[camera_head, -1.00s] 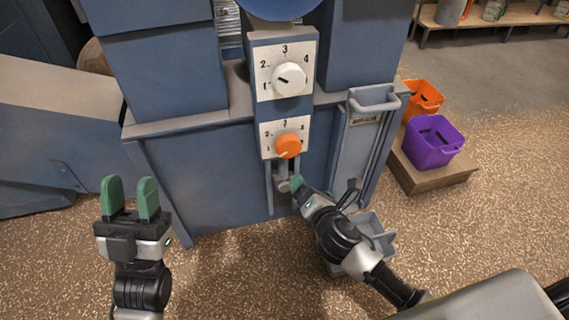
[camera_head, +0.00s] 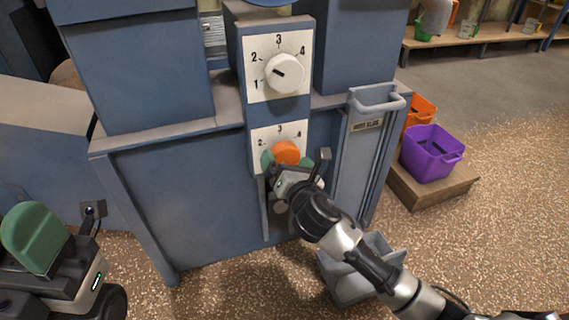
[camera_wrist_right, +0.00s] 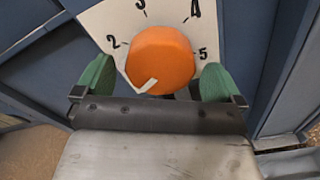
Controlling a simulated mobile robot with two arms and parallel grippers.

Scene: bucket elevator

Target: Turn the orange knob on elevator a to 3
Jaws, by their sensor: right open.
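The orange knob (camera_head: 286,152) sits on the lower white dial plate (camera_head: 262,134) of the blue elevator. In the right wrist view the knob (camera_wrist_right: 161,58) fills the middle, with 2, 3, 4 and 5 showing around it. Its white pointer mark points to the lower left, below the 2. The 1 is hidden. My right gripper (camera_wrist_right: 155,82) is open, one green finger on each side of the knob. I cannot tell whether the fingers touch it. My left gripper (camera_head: 35,240) is at the lower left, partly cut off, away from the elevator.
A white knob (camera_head: 285,73) on its own dial sits above the orange one. A grey handle (camera_head: 377,98) and panel stand to the right. A grey bin (camera_head: 350,285) is on the floor below my right arm. Purple (camera_head: 432,153) and orange (camera_head: 420,108) bins stand at right.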

